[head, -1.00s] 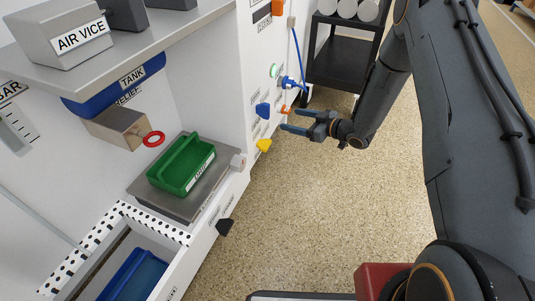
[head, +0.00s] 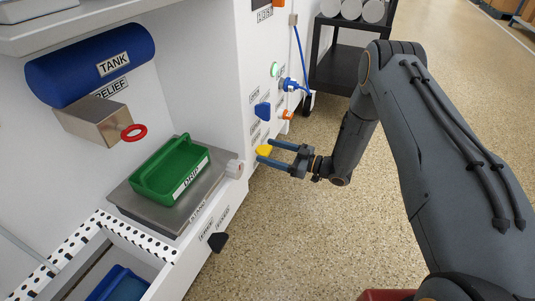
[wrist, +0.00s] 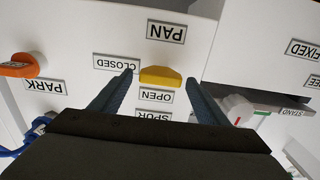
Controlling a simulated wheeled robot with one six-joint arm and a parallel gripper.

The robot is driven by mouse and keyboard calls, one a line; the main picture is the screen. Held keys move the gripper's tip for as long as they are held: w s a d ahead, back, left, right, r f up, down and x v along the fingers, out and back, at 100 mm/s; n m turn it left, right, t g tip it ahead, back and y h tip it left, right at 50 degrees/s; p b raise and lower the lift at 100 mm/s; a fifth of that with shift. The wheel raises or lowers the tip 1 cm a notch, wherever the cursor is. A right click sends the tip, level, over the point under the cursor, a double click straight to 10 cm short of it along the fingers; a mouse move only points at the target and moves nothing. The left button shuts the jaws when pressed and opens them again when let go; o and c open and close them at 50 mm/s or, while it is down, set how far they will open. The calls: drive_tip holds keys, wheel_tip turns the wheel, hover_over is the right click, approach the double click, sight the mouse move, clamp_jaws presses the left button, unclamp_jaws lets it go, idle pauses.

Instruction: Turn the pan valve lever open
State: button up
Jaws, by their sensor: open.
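The pan valve lever is a yellow handle (wrist: 161,76) on the white cabinet face. In the wrist view it lies between my two open fingers, under the upside-down PAN label (wrist: 167,31). A CLOSED label (wrist: 116,63) is to its left and an OPEN label (wrist: 156,96) just below it. In the head view the yellow lever (head: 264,151) shows at the tips of my gripper (head: 266,151). The gripper is open. I cannot tell whether the fingers touch the lever.
A blue lever (head: 262,110) and an orange lever (head: 287,115) sit on the same face above. A green DRIP tray (head: 172,170) rests on a metal plate at left. A black knob (head: 218,241) protrudes lower down. The floor at right is open, with a black cart (head: 340,60) behind.

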drive_tip(key=shift+w+a, duration=0.25)
drive_tip(key=shift+a, duration=0.45)
drive_tip(key=c, duration=1)
drive_tip(key=shift+c, duration=0.2)
